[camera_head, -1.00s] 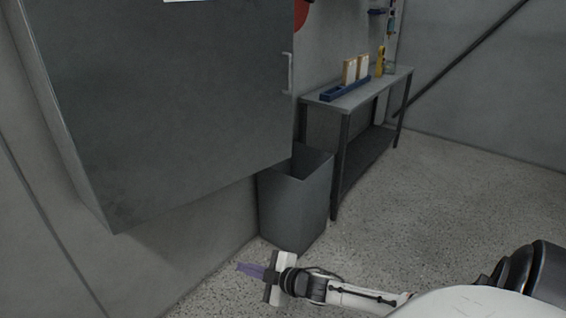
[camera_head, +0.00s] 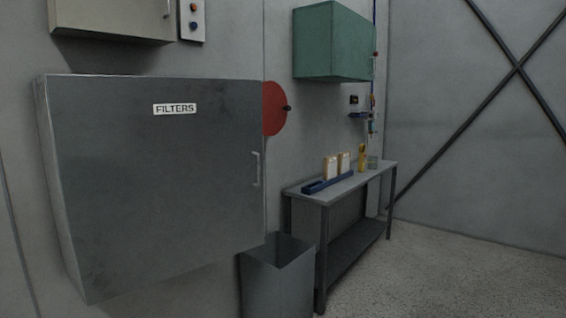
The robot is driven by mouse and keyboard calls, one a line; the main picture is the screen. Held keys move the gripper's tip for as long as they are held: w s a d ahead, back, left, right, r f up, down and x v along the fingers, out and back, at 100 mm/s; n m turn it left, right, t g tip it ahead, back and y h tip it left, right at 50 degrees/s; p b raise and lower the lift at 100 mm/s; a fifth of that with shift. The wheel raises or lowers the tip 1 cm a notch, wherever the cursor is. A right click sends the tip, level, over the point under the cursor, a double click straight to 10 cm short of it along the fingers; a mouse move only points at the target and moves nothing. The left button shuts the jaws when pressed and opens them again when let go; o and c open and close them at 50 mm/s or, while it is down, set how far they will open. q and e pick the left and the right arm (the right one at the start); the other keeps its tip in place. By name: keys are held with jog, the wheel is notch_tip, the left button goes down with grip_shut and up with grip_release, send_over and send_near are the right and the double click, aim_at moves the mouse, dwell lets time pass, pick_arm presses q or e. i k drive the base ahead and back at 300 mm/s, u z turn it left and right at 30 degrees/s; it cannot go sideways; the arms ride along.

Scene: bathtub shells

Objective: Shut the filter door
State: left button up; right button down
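The filter door (camera_head: 165,185) is a large dark grey panel on the wall-mounted cabinet at the left. It carries a white FILTERS label (camera_head: 174,109) near its top and a pale upright bar handle (camera_head: 256,168) near its right edge. I see no clear gap along the door's edges, but I cannot tell from this angle whether it is fully shut. The cabinet's inside is hidden. Neither of my grippers is in view.
A grey open bin (camera_head: 277,285) stands on the floor below the door's right end. A workbench (camera_head: 350,186) with a blue tray and boxes is right of it. A red disc (camera_head: 273,108) and a green cabinet (camera_head: 328,42) are on the wall. Floor at the right is clear.

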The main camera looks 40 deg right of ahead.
aim_at(162, 178)
jog(key=z, duration=0.6)
jog(key=i, duration=0.8)
jog(key=z, duration=0.35)
